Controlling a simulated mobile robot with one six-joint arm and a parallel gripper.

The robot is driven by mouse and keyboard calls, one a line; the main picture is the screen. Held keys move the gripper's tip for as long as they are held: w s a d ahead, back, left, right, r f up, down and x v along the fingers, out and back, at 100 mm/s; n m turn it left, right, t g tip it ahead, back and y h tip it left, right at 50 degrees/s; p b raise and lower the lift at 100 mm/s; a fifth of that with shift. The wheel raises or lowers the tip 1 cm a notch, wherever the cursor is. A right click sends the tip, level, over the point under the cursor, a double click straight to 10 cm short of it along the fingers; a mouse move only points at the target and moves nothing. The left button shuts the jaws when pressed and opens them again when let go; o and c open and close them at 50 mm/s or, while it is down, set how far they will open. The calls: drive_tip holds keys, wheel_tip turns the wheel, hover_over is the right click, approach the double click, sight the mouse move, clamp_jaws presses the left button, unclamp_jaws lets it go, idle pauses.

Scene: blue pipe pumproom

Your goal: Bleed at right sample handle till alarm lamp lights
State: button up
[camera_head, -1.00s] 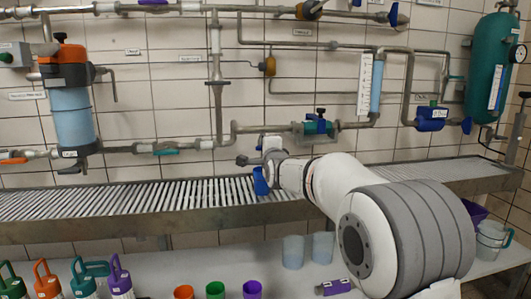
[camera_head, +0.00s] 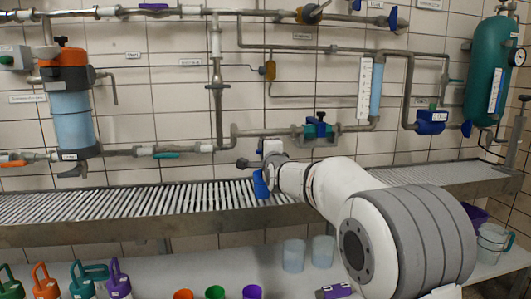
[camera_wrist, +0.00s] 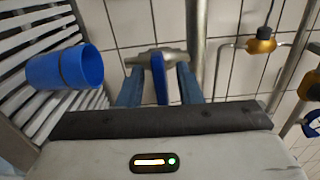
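In the wrist view, a blue handle (camera_wrist: 160,80) on a grey metal valve fitting (camera_wrist: 143,59) stands between the two blue-grey fingers of my gripper (camera_wrist: 158,84). Gaps show on both sides of the handle, so the fingers look open around it. In the head view my gripper (camera_head: 258,160) is at the wall pipework above the slatted shelf, and my own arm hides the handle. A blue cup (camera_wrist: 62,69) stands beside the fitting on the slats; part of it shows in the head view (camera_head: 260,184). I cannot make out an alarm lamp.
The slatted shelf (camera_head: 130,203) runs along the wall below the pipes. A green and blue valve (camera_head: 318,130) is just above my arm. Several cups and jugs, including a purple cup (camera_head: 252,292), stand on the lower bench (camera_head: 215,263). A yellow-brown fitting (camera_wrist: 261,42) hangs nearby.

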drive_tip(key=p+v, duration=0.1)
drive_tip(key=v, duration=0.6)
drive_tip(key=shift+s, duration=0.4)
drive_tip(key=shift+d+r, duration=0.1)
drive_tip(key=shift+d, duration=0.05)
drive_tip(key=s+d+r+n+g+h+p, duration=0.2)
drive_tip(key=s+d+r+n+g+p, duration=0.15)
drive_tip(key=s+d+p, duration=0.5)
drive_tip(key=s+d+r+n+g+h+p, duration=0.1)
drive_tip(key=s+d+r+n+g+p, duration=0.3)
drive_tip(key=p, duration=0.7)
drive_tip(key=s+d+r+n+g+p, duration=0.1)
drive_tip(key=s+d+n+g+p, duration=0.1)
drive_tip(key=s+p, duration=0.3)
drive_tip(key=s+d+r+n+g+h+p, duration=0.1)
drive_tip(key=s+p, duration=0.4)
drive_tip(key=s, duration=0.7)
drive_tip(key=s+d+r+n+g+h+p, duration=0.1)
drive_tip(key=s+d+r+n+g+p, duration=0.2)
drive_tip(key=s+p, duration=0.3)
drive_tip(key=s+d+n+g, duration=0.1)
drive_tip(key=s, duration=0.2)
drive_tip(key=shift+r+n, duration=0.2)
drive_tip(key=shift+n, duration=0.15)
